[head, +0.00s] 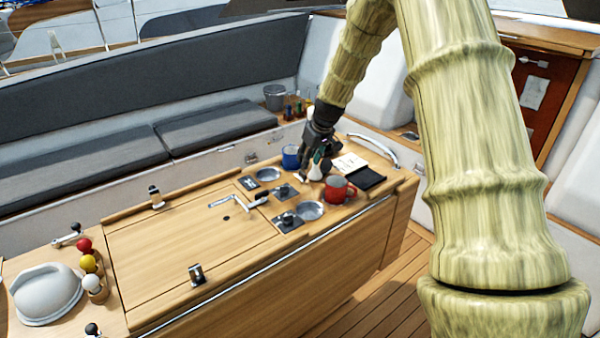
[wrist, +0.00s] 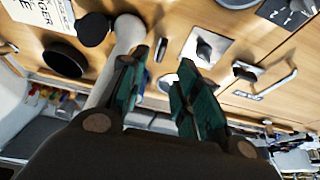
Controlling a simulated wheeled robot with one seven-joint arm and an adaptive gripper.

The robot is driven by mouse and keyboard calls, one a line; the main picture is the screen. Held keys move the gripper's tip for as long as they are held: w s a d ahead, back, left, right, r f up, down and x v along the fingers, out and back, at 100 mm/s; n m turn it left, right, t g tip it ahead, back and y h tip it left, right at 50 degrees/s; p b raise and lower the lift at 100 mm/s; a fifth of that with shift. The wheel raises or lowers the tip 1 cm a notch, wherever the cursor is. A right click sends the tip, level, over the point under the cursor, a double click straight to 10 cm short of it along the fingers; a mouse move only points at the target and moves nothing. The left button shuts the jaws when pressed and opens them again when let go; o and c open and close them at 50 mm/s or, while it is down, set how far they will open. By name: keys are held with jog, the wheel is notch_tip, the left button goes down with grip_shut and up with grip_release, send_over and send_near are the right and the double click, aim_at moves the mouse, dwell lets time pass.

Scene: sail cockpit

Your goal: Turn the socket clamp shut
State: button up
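I cannot tell for certain which fitting is the socket clamp. Dark square plates with raised knobs sit on the table top: one behind (head: 284,191) and one nearer the front edge (head: 288,220). In the wrist view, a plate with a dark knob (wrist: 206,48) lies beyond the fingertips. My gripper (head: 318,158) is over the table's right part, between the blue mug (head: 290,157) and the red mug (head: 339,190). A white rounded piece (wrist: 128,36) is partly hidden behind the left finger.
A crank handle (head: 240,202) stands on the table's middle. Round metal recesses (head: 310,210), a black tray (head: 365,178) and a paper card (head: 349,162) lie around the gripper. A grab rail (head: 375,150) edges the right end.

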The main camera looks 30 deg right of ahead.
aim_at(303, 172)
jog(key=shift+p+x, duration=1.35)
jog(key=shift+x, duration=3.05)
jog(key=shift+c, duration=0.4)
grip_shut()
